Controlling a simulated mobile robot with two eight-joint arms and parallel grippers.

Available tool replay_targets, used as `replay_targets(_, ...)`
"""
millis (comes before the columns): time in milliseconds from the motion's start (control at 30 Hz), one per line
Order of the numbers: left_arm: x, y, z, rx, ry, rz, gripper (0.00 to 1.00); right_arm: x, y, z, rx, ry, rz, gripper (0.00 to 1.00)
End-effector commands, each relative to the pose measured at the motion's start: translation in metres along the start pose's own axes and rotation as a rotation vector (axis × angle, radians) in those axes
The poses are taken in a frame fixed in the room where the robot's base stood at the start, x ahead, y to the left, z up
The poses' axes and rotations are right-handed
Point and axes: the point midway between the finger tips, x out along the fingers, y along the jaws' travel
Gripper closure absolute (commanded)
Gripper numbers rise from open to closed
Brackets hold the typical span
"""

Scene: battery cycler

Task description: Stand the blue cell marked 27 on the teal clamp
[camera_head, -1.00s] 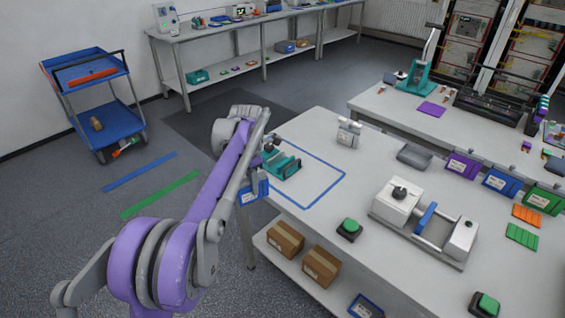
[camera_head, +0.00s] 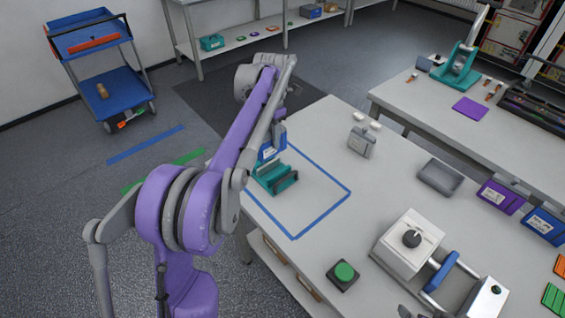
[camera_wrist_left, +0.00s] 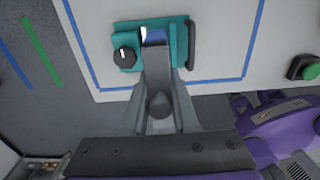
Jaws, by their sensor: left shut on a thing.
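The blue cell (camera_head: 268,152) has a white label on its side; its number is too small to read. My left gripper (camera_head: 279,130) is shut on it, largely behind my purple arm. The cell is upright at the rear left of the teal clamp (camera_head: 285,183), and I cannot tell whether it touches it. In the left wrist view my gripper (camera_wrist_left: 156,62) points at the clamp (camera_wrist_left: 181,42). The blue top of the cell (camera_wrist_left: 154,34) shows between the clamp's dark knob and its dark jaw. My right gripper is not in view.
Blue tape (camera_head: 322,211) marks a rectangle around the clamp on the grey table. A grey device (camera_head: 361,143), a grey tray (camera_head: 440,177), a green button (camera_head: 344,272) and a white-grey machine (camera_head: 408,247) stand to the right. The taped area right of the clamp is clear.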

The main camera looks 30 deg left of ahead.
Motion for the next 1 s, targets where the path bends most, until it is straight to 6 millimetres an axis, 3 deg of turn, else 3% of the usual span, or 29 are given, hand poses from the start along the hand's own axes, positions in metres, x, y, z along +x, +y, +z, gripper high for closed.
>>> replay_targets(133, 0.011, 0.000, 0.000, 0.000, 0.001, 0.000, 1.00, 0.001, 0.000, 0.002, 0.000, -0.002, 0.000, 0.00)
replay_targets(400, 0.057, 0.000, -0.001, 0.000, 0.001, 0.000, 1.00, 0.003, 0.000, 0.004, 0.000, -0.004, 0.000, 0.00)
replay_targets(567, 0.067, 0.000, 0.000, 0.000, 0.000, 0.000, 1.00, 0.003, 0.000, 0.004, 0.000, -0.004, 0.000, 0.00)
replay_targets(800, 0.098, 0.000, 0.000, 0.000, 0.000, 0.000, 1.00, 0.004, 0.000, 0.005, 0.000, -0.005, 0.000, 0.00)
replay_targets(1000, 0.100, 0.000, 0.000, 0.000, 0.000, 0.000, 1.00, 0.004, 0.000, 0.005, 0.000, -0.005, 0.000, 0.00)
